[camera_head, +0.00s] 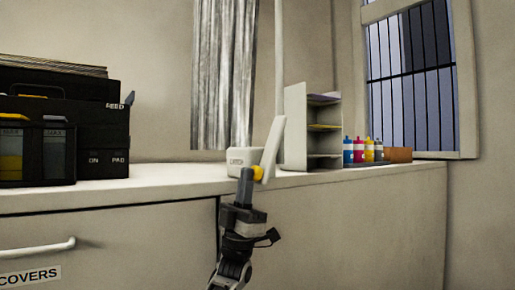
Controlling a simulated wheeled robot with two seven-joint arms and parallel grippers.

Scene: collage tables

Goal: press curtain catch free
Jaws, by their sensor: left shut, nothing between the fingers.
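The curtain catch (240,160) is a small whitish block with lettering on its front, at the front edge of the white counter. A pale flat lever (272,147) stands tilted up to its right. A round yellow part (257,173) sits low at the lever's foot. My left gripper (246,173) reaches up from below, shut and empty, with its tips just left of the yellow part. I cannot tell whether they touch it. The tips hide the catch's lower part. The grey curtain (223,75) hangs behind. My right gripper is not in view.
Black cases (70,125) stand at the left of the counter (165,182). A small shelf unit (315,135) stands right of the lever, then several paint bottles (365,151) and a brown box (398,155). Below is a drawer with a white handle (38,250).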

